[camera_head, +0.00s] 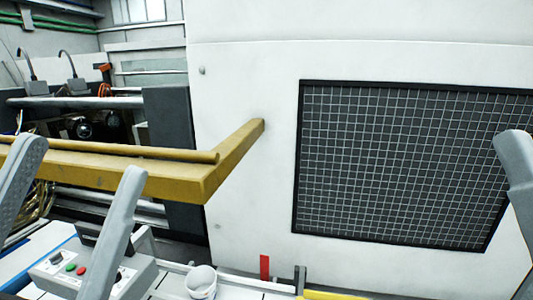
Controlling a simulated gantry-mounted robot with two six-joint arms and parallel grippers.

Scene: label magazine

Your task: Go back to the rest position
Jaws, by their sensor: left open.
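My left gripper (82,160) is at the lower left in the head view. Its two grey fingers point up and stand wide apart, with nothing seen between them. Part of a grey finger of my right gripper (515,165) shows at the right edge. The rest of the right gripper is out of the picture, so its opening cannot be judged. No label magazine can be clearly made out.
A yellow rail (225,165) passes behind the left fingers. A white wall (245,65) carries a dark mesh panel (400,160). Below are a control box with buttons (135,272), a white cup (201,283) and a red strip (264,267). Machinery (85,125) stands behind the rail.

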